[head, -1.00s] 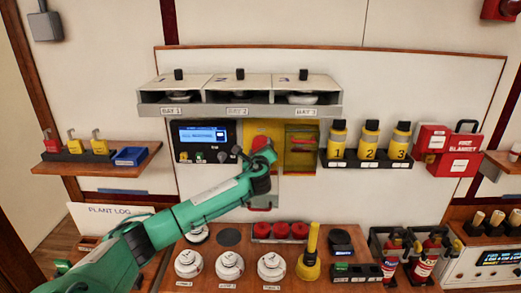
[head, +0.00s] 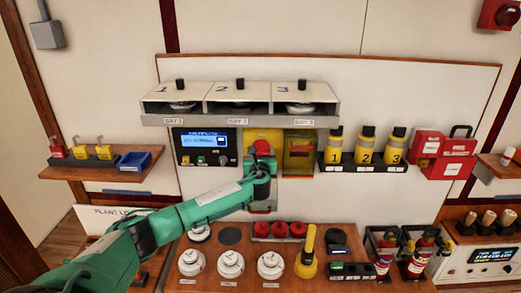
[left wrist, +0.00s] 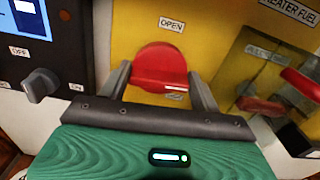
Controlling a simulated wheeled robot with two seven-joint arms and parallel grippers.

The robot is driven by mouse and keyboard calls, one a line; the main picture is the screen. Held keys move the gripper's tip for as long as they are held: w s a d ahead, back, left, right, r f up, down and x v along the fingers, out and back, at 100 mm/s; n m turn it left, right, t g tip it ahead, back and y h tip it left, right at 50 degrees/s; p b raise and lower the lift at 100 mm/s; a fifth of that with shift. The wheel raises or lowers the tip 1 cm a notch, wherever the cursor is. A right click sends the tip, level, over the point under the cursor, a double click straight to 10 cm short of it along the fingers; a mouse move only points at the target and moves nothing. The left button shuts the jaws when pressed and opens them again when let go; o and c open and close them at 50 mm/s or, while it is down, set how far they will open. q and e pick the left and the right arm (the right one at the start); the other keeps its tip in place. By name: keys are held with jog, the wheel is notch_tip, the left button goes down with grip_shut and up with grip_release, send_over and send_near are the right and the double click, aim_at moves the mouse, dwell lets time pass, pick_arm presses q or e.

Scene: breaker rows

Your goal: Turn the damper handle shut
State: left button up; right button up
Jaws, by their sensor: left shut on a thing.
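The red damper handle (left wrist: 160,68) is on a yellow panel (left wrist: 120,25) under an OPEN label (left wrist: 172,24) in the left wrist view. My left gripper (left wrist: 160,87) has one finger on each side of the handle and is shut on it. In the head view the handle (head: 262,147) shows as a small red patch just above the left gripper (head: 262,163). The gripper and arm hide part of the panel below. My right gripper is not in view.
A second red handle (left wrist: 258,104) is on a yellow panel to the right, close to the gripper. A dark control box with a blue screen (head: 203,140) and a knob (left wrist: 40,84) is to the left. A shelf (head: 240,121) is above; the bench below holds white detectors (head: 231,263).

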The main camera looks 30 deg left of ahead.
pick_arm(q)
jog(key=shift+m, duration=0.4)
jog(key=o, duration=0.7)
jog(key=shift+s+d+f, duration=0.15)
jog(key=shift+s+d, duration=0.2)
jog(key=shift+s, duration=0.15)
jog(key=shift+b+v, duration=2.6)
jog(key=shift+v, duration=3.75)
jog(key=shift+w, duration=0.1)
